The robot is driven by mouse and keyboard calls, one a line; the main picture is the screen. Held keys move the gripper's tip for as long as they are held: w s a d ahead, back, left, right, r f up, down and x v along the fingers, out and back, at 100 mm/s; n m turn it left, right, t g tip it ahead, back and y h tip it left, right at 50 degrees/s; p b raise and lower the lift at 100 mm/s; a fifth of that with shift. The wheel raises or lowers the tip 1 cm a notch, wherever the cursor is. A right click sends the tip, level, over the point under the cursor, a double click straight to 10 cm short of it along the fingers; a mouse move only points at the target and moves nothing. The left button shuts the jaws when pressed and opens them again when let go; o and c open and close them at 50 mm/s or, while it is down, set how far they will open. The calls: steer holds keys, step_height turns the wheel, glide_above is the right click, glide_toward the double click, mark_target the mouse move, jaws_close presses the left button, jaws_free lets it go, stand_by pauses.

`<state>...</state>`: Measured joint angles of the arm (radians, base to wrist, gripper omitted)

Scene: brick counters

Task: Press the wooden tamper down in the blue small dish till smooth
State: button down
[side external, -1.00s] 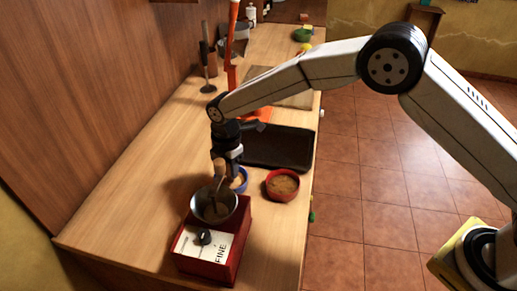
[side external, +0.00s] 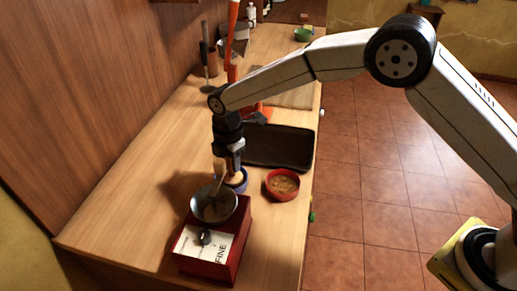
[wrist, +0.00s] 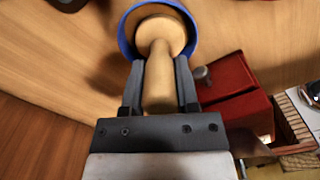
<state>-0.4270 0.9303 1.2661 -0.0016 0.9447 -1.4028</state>
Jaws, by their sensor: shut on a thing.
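The wooden tamper (wrist: 158,75) is pale wood with a round, wide end, seen in the wrist view. My gripper (wrist: 160,65) is shut on its handle, one dark finger on each side. The wide end lies inside the rim of the blue small dish (wrist: 126,27). In the side view my gripper (side external: 234,164) is directly over the blue dish (side external: 244,184), with a bit of pale wood showing between them. The dish's contents are hidden, so I cannot tell whether they are smooth.
A red bowl (side external: 283,196) of brown grains is to the right. A black tray (side external: 280,147) lies behind. The counter at left is clear.

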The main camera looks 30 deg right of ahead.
steer(key=shift+f, duration=0.15)
stand_by(0.3)
steer(key=shift+f, duration=0.9)
steer(key=shift+r, duration=1.05)
steer(key=shift+f, duration=0.2)
steer(key=shift+f, duration=0.85)
steer(key=shift+r, duration=0.1)
steer(key=shift+r, duration=0.95)
